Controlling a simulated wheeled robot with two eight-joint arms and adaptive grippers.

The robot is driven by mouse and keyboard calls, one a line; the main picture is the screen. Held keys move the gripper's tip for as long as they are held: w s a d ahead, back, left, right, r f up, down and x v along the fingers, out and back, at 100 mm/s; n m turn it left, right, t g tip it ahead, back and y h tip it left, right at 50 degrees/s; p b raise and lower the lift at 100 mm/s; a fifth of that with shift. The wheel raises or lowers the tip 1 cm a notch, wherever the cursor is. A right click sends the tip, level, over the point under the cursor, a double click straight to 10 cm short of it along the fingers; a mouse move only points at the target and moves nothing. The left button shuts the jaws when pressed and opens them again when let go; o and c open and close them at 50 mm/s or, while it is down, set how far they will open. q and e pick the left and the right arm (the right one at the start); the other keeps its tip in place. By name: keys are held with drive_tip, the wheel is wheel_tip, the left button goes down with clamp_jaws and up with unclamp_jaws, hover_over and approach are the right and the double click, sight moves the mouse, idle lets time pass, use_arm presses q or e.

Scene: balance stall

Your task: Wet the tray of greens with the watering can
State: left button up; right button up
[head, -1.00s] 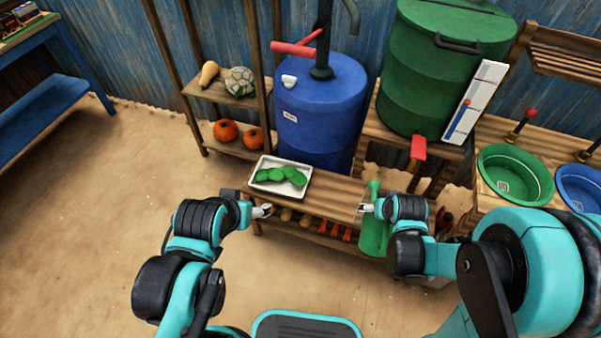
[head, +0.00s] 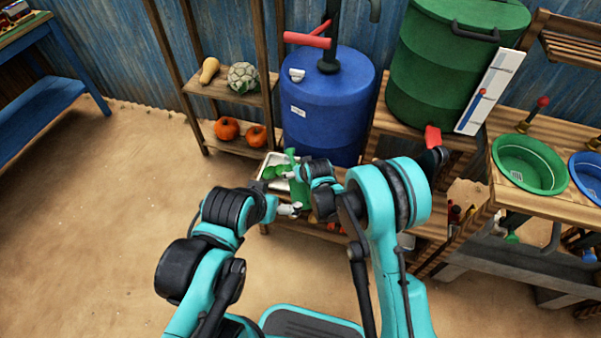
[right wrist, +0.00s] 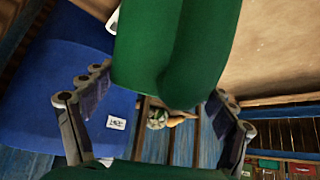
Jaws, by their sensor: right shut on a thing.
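The green watering can (head: 299,190) is held by my right gripper (head: 291,175), over the right part of the tray. In the right wrist view the can's green body (right wrist: 175,50) fills the space between the fingers, and the gripper (right wrist: 160,88) is shut on it. The white tray (head: 277,157) lies on the low wooden bench; some greens (head: 268,173) show at its left, the rest hidden behind the can and my right gripper. My left gripper (head: 289,209) is just in front of the tray, close to the can; its finger opening is too small to tell. No water is visible.
A blue barrel (head: 328,110) with a red-handled pump stands right behind the tray. A shelf with pumpkins (head: 228,128) is at back left. A green barrel (head: 440,75) and a counter with a green basin (head: 530,163) are at right. The sandy floor at left is clear.

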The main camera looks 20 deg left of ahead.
drive_tip(key=shift+s+a, duration=0.1)
drive_tip(key=shift+a, duration=0.05)
drive_tip(key=shift+s+d+r+t+y+b, duration=0.2)
drive_tip(key=shift+s+r+t+y+b, duration=0.15)
drive_tip(key=shift+t+y+b, duration=0.45)
drive_tip(key=shift+r+t+y, duration=0.3)
drive_tip(key=shift+r+t, duration=0.5)
drive_tip(key=shift+t, duration=0.1)
drive_tip(key=shift+w+r+t+y, duration=0.15)
drive_tip(key=shift+r+t+y, duration=0.35)
drive_tip(key=shift+r+t, duration=0.5)
drive_tip(key=shift+r, duration=0.15)
